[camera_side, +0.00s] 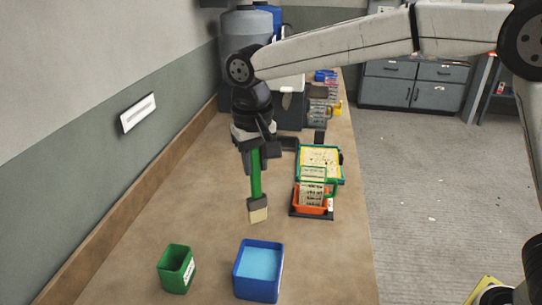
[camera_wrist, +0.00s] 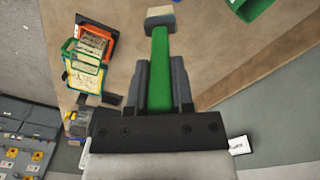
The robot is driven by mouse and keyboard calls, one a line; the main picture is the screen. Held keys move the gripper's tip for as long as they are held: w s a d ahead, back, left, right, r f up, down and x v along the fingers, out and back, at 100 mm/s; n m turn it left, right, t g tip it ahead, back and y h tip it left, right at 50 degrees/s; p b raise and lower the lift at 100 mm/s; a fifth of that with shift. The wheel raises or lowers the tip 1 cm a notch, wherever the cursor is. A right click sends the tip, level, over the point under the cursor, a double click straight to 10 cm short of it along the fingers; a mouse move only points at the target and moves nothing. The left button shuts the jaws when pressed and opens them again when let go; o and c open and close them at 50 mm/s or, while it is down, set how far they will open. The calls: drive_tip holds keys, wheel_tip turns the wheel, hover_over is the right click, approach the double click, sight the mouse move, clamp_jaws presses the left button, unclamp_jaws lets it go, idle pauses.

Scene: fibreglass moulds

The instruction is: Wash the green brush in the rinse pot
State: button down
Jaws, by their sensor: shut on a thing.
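The green brush (camera_side: 255,174) hangs upright below my gripper (camera_side: 251,158), its pale bristles pointing down above the table. My gripper is shut on the green handle. In the wrist view the brush (camera_wrist: 160,55) shows between the two fingers of my gripper (camera_wrist: 163,85), with its grey collar and pale tip at the top. A blue square pot (camera_side: 258,286) with light blue liquid, seemingly the rinse pot, stands at the table's front. The brush is behind and above it, apart from it.
A green pot (camera_side: 175,270) with a white label stands left of the blue one, and its edge shows in the wrist view (camera_wrist: 248,8). Orange and green trays (camera_side: 319,165) stand at the right edge. A wall runs along the left. The table between is clear.

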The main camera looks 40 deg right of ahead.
drive_tip(key=shift+g+y, duration=0.3)
drive_tip(key=s+a, duration=0.1)
drive_tip(key=s, duration=0.2)
drive_tip(key=s+a, duration=0.1)
drive_tip(key=shift+s+a+r, duration=0.15)
drive_tip(key=shift+a+r, duration=0.1)
drive_tip(key=shift+a, duration=0.1)
drive_tip(key=shift+f, duration=0.2)
wheel_tip(320, 180, down, 11)
idle(1.2)
drive_tip(key=shift+s+a, duration=0.1)
idle(0.5)
